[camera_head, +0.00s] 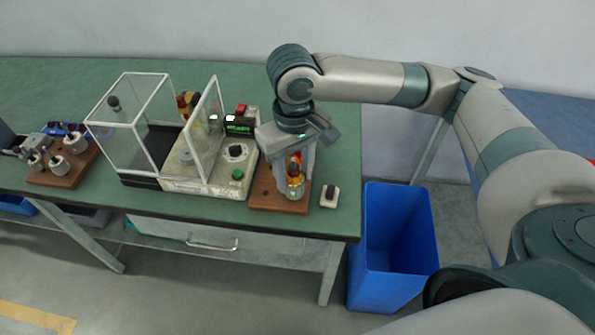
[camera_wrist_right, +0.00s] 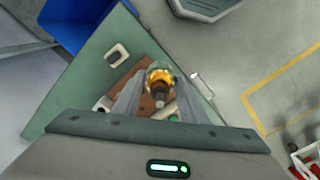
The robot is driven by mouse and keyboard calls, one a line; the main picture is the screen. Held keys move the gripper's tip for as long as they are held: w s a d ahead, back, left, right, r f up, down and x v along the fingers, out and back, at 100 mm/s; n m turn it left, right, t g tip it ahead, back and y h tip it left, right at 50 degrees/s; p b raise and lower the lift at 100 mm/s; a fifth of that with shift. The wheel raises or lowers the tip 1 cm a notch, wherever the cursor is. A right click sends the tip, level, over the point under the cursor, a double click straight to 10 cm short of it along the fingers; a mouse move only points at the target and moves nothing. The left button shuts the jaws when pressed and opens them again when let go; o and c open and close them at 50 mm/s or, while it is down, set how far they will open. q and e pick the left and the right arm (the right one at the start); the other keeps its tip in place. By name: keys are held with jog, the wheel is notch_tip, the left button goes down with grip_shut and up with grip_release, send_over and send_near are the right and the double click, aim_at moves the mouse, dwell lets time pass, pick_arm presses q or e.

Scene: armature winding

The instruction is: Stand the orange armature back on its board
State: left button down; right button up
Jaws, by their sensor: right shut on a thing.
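The orange armature (camera_head: 294,168) is upright between the fingers of my right gripper (camera_head: 297,170), over the brown wooden board (camera_head: 262,197) near the table's right end. My right gripper points down and is shut on the armature. A pale metal cylindrical part (camera_head: 295,188) shows just below the orange part, over the board. I cannot tell whether the armature's lower end touches the board. In the right wrist view the armature (camera_wrist_right: 160,78) shows end-on between the fingers, with part of the board (camera_wrist_right: 124,88) behind it. My left gripper is not in view.
A winding machine (camera_head: 207,180) with a clear-panelled guard (camera_head: 125,130) stands left of the board. A small white switch box (camera_head: 330,196) is close on the right. Another wooden board (camera_head: 65,178) with metal parts is far left. A blue bin (camera_head: 395,240) stands beside the green table (camera_head: 300,228).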

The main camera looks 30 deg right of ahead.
jog(key=shift+w+a+r, duration=0.1)
jog(key=shift+w+a, duration=0.05)
jog(key=shift+w, duration=0.05)
jog(key=shift+w+n+p, duration=0.45)
jog(key=shift+n, duration=0.35)
jog(key=w+a+f+n+p, duration=0.1)
jog(key=w+n+p, duration=0.3)
jog(key=n, duration=0.5)
jog(key=w+a+f+n+p, duration=0.2)
jog(key=w+n+p, duration=0.3)
jog(key=n, duration=0.5)
jog(key=shift+w+f+n+p, duration=0.3)
jog(key=shift+f+p, duration=0.3)
jog(key=shift+f, duration=0.15)
jog(key=shift+f, duration=0.2)
notch_tip(320, 180, down, 4)
jog(key=b, duration=0.4)
jog(key=shift+r+b, duration=0.1)
jog(key=shift+b, duration=0.25)
